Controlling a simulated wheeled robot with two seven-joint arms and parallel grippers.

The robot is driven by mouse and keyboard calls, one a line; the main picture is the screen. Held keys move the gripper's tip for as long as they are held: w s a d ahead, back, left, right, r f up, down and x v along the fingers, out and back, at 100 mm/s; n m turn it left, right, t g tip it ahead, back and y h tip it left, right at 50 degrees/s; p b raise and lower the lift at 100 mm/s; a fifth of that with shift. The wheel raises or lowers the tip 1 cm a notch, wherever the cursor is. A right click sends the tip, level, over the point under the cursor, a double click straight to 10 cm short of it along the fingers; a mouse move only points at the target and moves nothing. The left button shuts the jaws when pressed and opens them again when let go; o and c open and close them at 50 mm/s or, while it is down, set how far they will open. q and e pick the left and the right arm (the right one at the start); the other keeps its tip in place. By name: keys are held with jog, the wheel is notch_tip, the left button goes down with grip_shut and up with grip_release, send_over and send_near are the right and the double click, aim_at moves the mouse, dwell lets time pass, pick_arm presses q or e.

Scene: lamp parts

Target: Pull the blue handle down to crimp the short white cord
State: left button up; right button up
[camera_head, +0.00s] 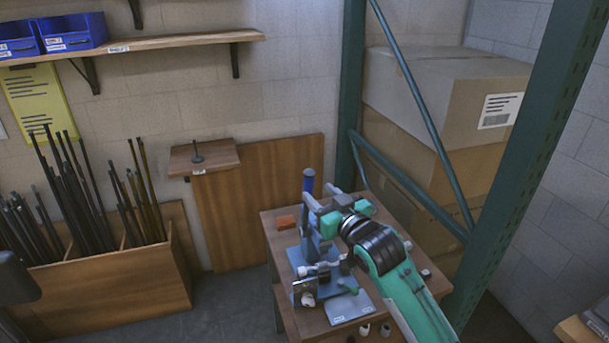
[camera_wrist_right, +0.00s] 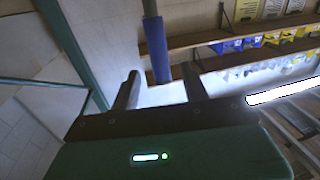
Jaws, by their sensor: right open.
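The blue handle (camera_head: 309,181) stands upright at the top of a blue-grey press (camera_head: 313,240) on a small wooden table. My right gripper (camera_head: 322,196) is beside the handle, on its right, with its fingers pointing at it. In the right wrist view the handle (camera_wrist_right: 157,50) shows beyond and between the two open fingers (camera_wrist_right: 160,88); I cannot tell whether it touches them. Small white pieces (camera_head: 308,299) lie near the press base; I cannot make out which is the short white cord. My left gripper is not in view; a dark shape sits at the left edge.
An orange block (camera_head: 286,222) lies on the wooden table (camera_head: 277,250) left of the press. A grey labelled pad (camera_head: 348,306) lies at its front. A green rack post (camera_head: 351,90) and cardboard boxes (camera_head: 430,90) stand behind and right. A bin of rods (camera_head: 110,285) is at left.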

aim_at(305, 179)
jog(key=p+x, duration=0.2)
jog(key=x, duration=0.6)
jog(key=shift+f, duration=0.1)
grip_shut()
